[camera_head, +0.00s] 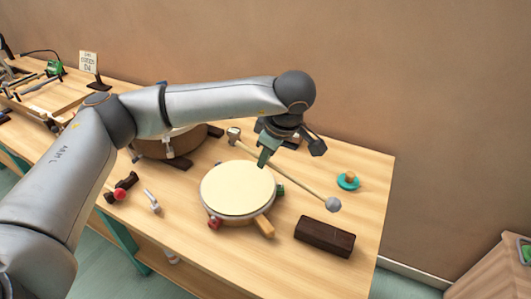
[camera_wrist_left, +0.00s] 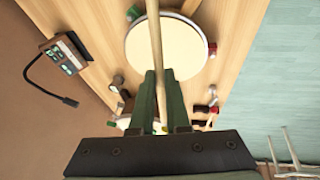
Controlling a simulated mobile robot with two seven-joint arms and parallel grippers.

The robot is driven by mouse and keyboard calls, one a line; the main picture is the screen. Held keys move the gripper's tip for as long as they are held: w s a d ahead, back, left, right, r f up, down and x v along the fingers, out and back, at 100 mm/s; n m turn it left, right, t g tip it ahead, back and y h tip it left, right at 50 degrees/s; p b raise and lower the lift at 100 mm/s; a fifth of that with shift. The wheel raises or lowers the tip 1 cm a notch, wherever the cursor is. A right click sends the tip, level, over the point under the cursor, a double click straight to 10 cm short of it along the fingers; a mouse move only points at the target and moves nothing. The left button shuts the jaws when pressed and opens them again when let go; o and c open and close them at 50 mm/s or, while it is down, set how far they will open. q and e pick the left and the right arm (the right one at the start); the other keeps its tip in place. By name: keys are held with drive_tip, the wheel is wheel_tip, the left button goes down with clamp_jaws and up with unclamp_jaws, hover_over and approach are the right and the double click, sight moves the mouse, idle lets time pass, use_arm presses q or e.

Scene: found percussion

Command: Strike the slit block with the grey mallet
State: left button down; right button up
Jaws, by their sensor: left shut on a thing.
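The slit block (camera_head: 324,236), a dark brown bar, lies near the right front of the table, right of the pale drum. My left gripper (camera_head: 264,162) is above the drum's back edge, shut on the thin wooden stick of the grey mallet (camera_head: 333,204). The mallet's round grey head is at the stick's right end and shows just behind the block, apart from it in the picture; its exact height is unclear. In the left wrist view the stick (camera_wrist_left: 155,40) runs between my green fingertips (camera_wrist_left: 158,75). The block does not show there. My right gripper is not in view.
The pale round drum (camera_head: 237,187) stands left of the block, with a wooden handle toward it. A teal disc with a wooden knob (camera_head: 348,181) lies behind the block. A brown drum (camera_head: 170,148) is partly hidden by my arm. Small tools lie at the left.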

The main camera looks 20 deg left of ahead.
use_arm(q)
drive_tip(key=shift+f, duration=0.4)
drive_tip(key=shift+r, duration=0.1)
wheel_tip(320, 180, down, 6)
drive_tip(key=d+y+b, duration=0.2)
drive_tip(key=b, duration=0.2)
wheel_tip(320, 180, up, 7)
drive_tip(key=p, duration=0.4)
drive_tip(key=shift+r, duration=0.1)
drive_tip(key=shift+f, duration=0.2)
drive_tip(key=shift+a, duration=0.1)
